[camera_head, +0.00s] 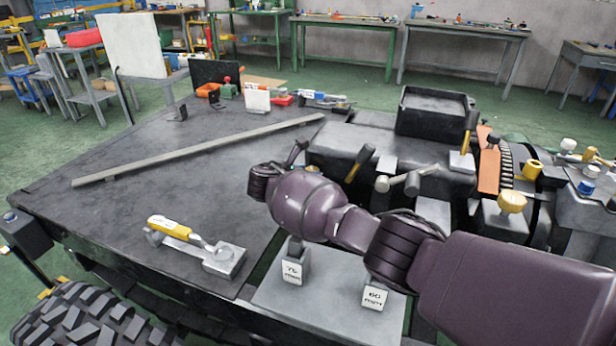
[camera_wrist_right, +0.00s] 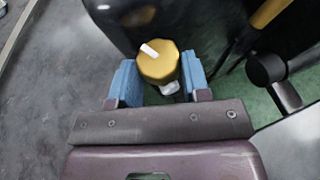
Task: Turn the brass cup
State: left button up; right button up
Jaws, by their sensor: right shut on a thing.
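The brass cup (camera_wrist_right: 158,58) shows in the right wrist view as a yellow, faceted round top with a pale mark on it. My right gripper (camera_wrist_right: 160,78) has its two blue finger pads on either side of the cup and is shut on it. A small white piece shows just below the cup, between the pads. In the head view my right arm comes in from the right and reaches across the bench; I cannot make out the cup held there. My left gripper is in neither view.
A yellow-handled tool on a grey plate (camera_head: 224,262) lies left of my arm. Two labelled blocks (camera_head: 292,271) stand on a grey plate beneath it. A long bar (camera_head: 190,155) crosses the dark bench. Levers and brass knobs (camera_head: 511,201) crowd the machinery at right.

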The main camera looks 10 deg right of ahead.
jog(key=shift+w+a+f+m+g+h+b, duration=0.1)
jog(key=shift+m+g+h+b, duration=0.25)
jog(key=shift+m+g+b, duration=0.35)
jog(key=shift+w+f+m+g+h+b, duration=0.15)
jog(key=shift+m+g+h+b, duration=0.25)
jog(key=shift+m+g, duration=0.45)
jog(key=shift+w+a+r+m+g+h+b, duration=0.1)
jog(key=shift+m+g+h+b, duration=0.25)
jog(key=shift+m+g+b, duration=0.4)
jog(key=o, duration=0.8)
jog(key=shift+g, duration=0.3)
jog(key=shift+c, duration=0.2)
jog(key=shift+o, duration=0.9)
jog(key=shift+r, duration=0.2)
jog(key=shift+r, duration=0.1)
